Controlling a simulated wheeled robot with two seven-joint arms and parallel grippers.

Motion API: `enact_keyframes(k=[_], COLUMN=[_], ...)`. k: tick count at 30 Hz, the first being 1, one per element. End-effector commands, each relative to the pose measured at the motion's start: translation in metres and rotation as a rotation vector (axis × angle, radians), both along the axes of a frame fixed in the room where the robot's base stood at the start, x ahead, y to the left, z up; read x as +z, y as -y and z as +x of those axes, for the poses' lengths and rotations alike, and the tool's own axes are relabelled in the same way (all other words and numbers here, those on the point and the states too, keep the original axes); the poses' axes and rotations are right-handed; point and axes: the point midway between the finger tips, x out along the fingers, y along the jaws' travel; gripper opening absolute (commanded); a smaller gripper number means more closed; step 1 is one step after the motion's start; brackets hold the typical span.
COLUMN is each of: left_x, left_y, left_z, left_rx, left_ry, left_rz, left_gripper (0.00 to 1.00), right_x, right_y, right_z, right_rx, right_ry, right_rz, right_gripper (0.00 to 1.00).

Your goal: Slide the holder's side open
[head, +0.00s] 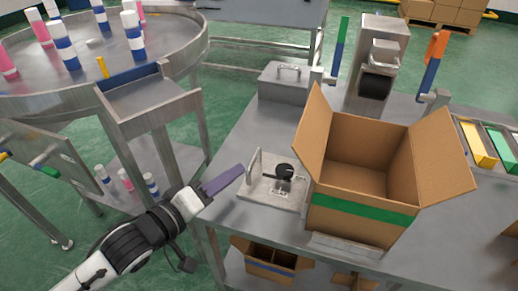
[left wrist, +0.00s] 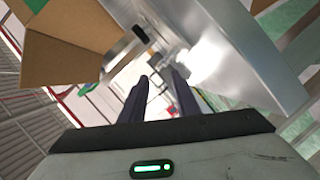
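The holder (head: 270,192) is a small metal plate fixture at the left edge of the grey worktable, just left of the open cardboard box. It has an upright metal bar handle (head: 254,171) on its left side and a round black part in its middle. My left gripper (head: 241,171) is just left of this handle, its purple fingers pointing at it; I cannot tell whether they touch it. In the left wrist view the two dark fingers (left wrist: 160,85) stand apart with nothing seen between them. My right gripper is not in view.
The open cardboard box (head: 357,215) with a green band stands close to the holder's right. A metal box with a handle (head: 287,82) and a machine (head: 378,65) stand behind.

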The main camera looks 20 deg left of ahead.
Motion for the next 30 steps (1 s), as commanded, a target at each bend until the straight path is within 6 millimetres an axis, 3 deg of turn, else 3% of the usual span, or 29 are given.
enact_keyframes(k=[7, 18, 30], left_x=[-0.007, -0.019, -0.022], left_y=[0.011, 0.029, 0.032], left_z=[0.034, 0.084, 0.091], left_rx=[0.001, 0.0, -0.001], left_ry=[0.004, 0.002, 0.0], left_rz=[0.0, 0.001, 0.001], left_gripper=[0.29, 0.29, 0.29], right_x=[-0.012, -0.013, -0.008], right_y=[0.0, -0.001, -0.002], right_z=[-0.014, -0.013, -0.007], right_rx=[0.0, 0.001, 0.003], right_ry=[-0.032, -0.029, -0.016], right_rz=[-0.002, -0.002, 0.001], right_gripper=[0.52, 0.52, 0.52])
